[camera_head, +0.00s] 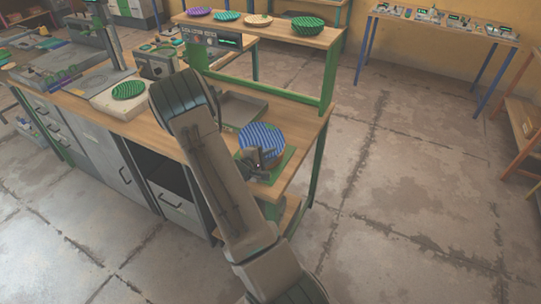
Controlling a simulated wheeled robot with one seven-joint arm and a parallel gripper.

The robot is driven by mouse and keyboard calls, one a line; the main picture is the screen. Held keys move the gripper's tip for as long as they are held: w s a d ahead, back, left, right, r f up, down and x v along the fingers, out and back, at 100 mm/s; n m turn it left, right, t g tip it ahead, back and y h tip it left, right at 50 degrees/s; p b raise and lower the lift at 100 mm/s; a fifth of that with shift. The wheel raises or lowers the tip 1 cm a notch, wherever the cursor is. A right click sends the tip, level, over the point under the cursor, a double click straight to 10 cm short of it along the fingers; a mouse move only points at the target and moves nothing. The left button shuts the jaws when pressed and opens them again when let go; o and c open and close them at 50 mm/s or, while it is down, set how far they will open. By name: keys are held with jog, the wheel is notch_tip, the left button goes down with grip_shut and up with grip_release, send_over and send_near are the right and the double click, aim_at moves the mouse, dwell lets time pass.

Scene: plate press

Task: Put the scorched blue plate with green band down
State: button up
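A blue striped plate (262,136) is near the right end of the workbench. It is tilted up towards the camera, unlike the flatter plates elsewhere. My gripper (259,160) is at its near lower edge and appears closed on that edge; the fingertips are small and partly hidden. A green band and scorching cannot be made out clearly. A green mat (286,163) lies on the bench under and right of the gripper. Whether the plate touches the mat cannot be told.
A grey tray (241,111) lies behind my arm. A green plate (128,90) rests on a pale block (107,104) to the left. Several plates, including a dark green one (307,25), line the raised shelf (265,34). Open floor (400,200) lies right of the bench.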

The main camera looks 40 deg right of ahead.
jog(key=shift+a, duration=0.15)
jog(key=b+v, duration=0.4)
jog(key=v, duration=0.7)
jog(key=shift+a+r, duration=0.15)
jog(key=shift+a, duration=0.2)
dwell(0.5)
